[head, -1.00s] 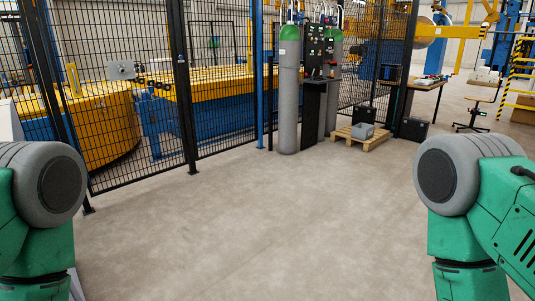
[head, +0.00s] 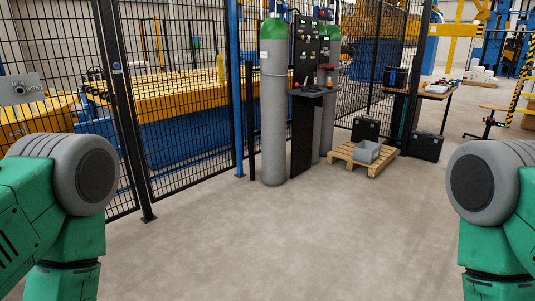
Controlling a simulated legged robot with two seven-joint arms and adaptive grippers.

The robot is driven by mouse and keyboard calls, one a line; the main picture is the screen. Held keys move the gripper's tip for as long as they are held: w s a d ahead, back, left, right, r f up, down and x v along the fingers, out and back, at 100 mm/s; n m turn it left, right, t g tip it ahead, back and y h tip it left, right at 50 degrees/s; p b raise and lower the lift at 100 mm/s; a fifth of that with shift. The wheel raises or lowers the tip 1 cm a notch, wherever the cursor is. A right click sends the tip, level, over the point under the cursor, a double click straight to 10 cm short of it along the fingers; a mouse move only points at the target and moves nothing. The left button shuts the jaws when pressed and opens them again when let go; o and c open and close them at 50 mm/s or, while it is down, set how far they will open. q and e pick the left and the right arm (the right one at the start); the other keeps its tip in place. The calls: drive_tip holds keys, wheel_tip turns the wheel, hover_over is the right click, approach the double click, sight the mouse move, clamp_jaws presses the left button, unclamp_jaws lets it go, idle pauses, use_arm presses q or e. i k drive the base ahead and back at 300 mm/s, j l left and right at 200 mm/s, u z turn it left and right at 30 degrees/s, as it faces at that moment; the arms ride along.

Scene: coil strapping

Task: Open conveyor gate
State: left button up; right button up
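A black wire-mesh fence (head: 185,100) runs along the left and middle, with dark posts. A mesh panel between two posts may be the gate, but I cannot tell for certain. A grey plate or box (head: 22,89) with a round dark part sits on the mesh at the far left. Behind the fence is yellow and blue conveyor machinery (head: 180,135). My green arms with grey joints show at the lower left and lower right. Neither gripper is in view.
Grey gas cylinders with green tops (head: 274,110) stand beside a black stand (head: 303,130) in the middle. A black case (head: 425,146) and a table (head: 440,92) are at the right. The concrete floor (head: 270,235) ahead is clear.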

sight(222, 71)
drive_tip(key=i, duration=2.55)
